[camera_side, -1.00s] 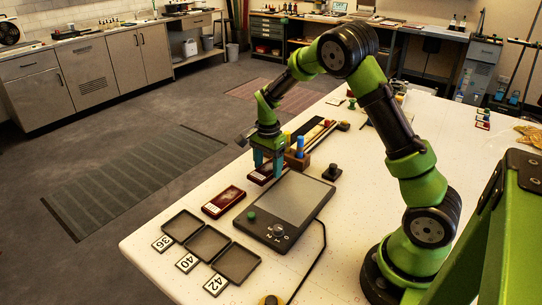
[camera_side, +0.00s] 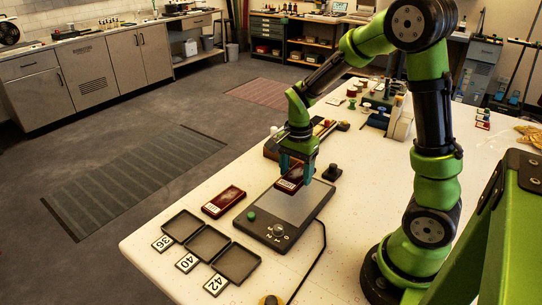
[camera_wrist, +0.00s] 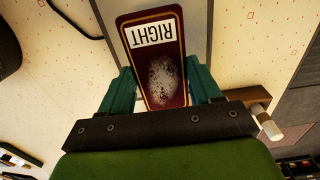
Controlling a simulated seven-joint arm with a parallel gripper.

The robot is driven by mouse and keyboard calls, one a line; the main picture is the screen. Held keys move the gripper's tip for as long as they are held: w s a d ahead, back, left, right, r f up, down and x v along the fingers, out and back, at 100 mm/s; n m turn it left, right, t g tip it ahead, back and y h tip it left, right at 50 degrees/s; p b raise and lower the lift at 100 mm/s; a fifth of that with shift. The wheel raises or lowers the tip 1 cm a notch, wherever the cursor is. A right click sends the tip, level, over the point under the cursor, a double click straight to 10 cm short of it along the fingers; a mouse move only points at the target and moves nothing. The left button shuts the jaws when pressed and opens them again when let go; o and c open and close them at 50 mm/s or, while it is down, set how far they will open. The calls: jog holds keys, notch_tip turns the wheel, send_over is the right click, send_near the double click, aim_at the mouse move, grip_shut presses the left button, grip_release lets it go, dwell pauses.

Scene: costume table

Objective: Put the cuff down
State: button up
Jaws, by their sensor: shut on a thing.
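My gripper (camera_side: 297,176) is shut on a dark red, gold-edged cuff (camera_side: 289,185) over the far left part of the grey flat screen device (camera_side: 305,200). In the wrist view my gripper (camera_wrist: 162,84) has one teal finger on each side of the cuff (camera_wrist: 157,75), which bears a white label reading RIGHT, upside down, and a pale speckled patch. I cannot tell whether the cuff touches the screen. A second dark red cuff (camera_side: 223,201) with a pale label lies flat on the table, left of the device.
Three empty dark trays (camera_side: 207,243) stand in a row at the front left, with tags 36, 40 and 42 beside them. A black knob (camera_side: 332,172) stands right of the device. A black cable (camera_side: 323,240) runs along the device's right side.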

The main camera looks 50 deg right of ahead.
aim_at(295, 175)
jog(key=shift+f, duration=2.7)
jog(key=o, duration=1.2)
jog(key=shift+f, duration=0.1)
jog(key=shift+c, duration=0.2)
notch_tip(295, 175, up, 12)
jog(key=shift+a+r, duration=0.1)
jog(key=shift+r, duration=0.05)
jog(key=s+a+r+n+t+y, duration=0.2)
jog(key=s+a+r+n+t, duration=0.5)
jog(key=a+n, duration=0.5)
notch_tip(295, 175, up, 3)
jog(key=shift+s+f+n, duration=0.2)
jog(key=shift+s+n, duration=0.75)
jog(key=shift+n, duration=0.05)
